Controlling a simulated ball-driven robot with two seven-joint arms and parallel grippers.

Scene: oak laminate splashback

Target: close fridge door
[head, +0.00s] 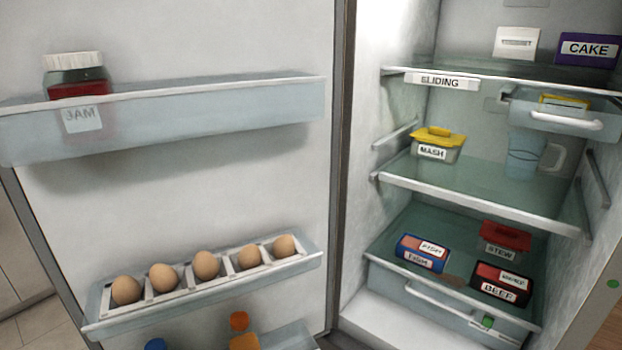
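The fridge door (200,40) stands wide open and fills the left half of the head view, its inner side facing me. Its hinge side runs beside the fridge interior (395,60) at the middle of the picture. The door's upper shelf (200,115) holds a jam jar (75,75) with a white lid. Its lower rack (215,285) holds several eggs. Neither of my grippers shows, so I cannot see any contact with the door.
Inside are glass shelves with a yellow-lidded mash tub (437,145), a cake box (588,50) and fish (422,252), beef (500,283) and stew (505,237) packs. A pitcher (525,150) stands at right. Bottle tops (240,322) show below the egg rack.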

